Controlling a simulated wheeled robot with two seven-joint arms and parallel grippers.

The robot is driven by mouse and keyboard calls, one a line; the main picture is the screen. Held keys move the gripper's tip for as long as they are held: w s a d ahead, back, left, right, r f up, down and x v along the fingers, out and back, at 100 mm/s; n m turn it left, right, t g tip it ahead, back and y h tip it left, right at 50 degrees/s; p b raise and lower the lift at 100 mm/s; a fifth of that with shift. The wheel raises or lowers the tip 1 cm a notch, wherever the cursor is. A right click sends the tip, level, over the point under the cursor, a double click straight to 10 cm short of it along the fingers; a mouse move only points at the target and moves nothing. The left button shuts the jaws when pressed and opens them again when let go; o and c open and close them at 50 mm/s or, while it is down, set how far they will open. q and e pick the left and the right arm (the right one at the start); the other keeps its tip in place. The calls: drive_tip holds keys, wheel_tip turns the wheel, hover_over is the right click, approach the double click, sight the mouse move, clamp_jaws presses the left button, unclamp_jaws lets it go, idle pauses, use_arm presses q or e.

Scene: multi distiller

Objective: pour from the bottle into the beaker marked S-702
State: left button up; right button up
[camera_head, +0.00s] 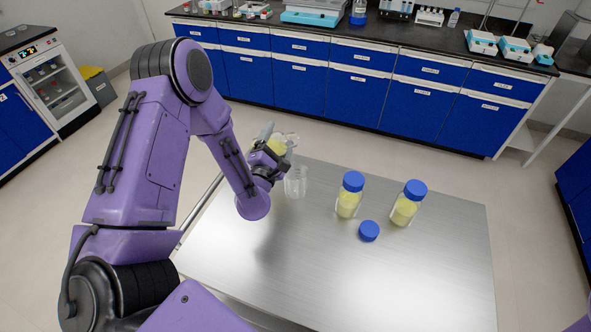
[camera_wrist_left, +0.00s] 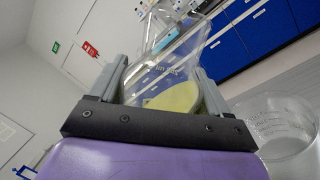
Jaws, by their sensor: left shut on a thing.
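My left gripper (camera_head: 268,156) is shut on a clear, uncapped bottle (camera_head: 277,145) with pale yellow content. It holds the bottle off the table at a tilt. In the left wrist view the bottle (camera_wrist_left: 168,72) sits between the two grey fingers (camera_wrist_left: 160,82), with the yellow content (camera_wrist_left: 178,98) lying low inside it. A clear beaker (camera_head: 296,184) stands on the table just below and right of the bottle. The beaker (camera_wrist_left: 282,128) also shows at the right of the left wrist view and looks empty. I cannot read S-702 on it. My right gripper is not in view.
Two capped bottles of yellow content, a left one (camera_head: 348,198) and a right one (camera_head: 406,205), stand on the steel table (camera_head: 440,270). A loose blue cap (camera_head: 369,231) lies before them. The table's front is clear. Blue cabinets (camera_head: 330,92) line the back.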

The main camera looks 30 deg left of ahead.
use_arm(q)
drive_tip(key=shift+a+f+m+t+h+b, duration=0.1)
drive_tip(key=shift+f+m+t+h+b, duration=0.15)
drive_tip(key=shift+m, duration=0.75)
drive_tip(key=shift+a+f+m+t+h+b, duration=0.15)
drive_tip(key=shift+f+m+h+b, duration=0.15)
drive_tip(key=shift+m, duration=0.7)
idle(2.8)
drive_tip(key=shift+f+m+h+b, duration=0.15)
drive_tip(key=shift+m+h+b, duration=0.1)
drive_tip(key=shift+m+b, duration=0.85)
idle(2.1)
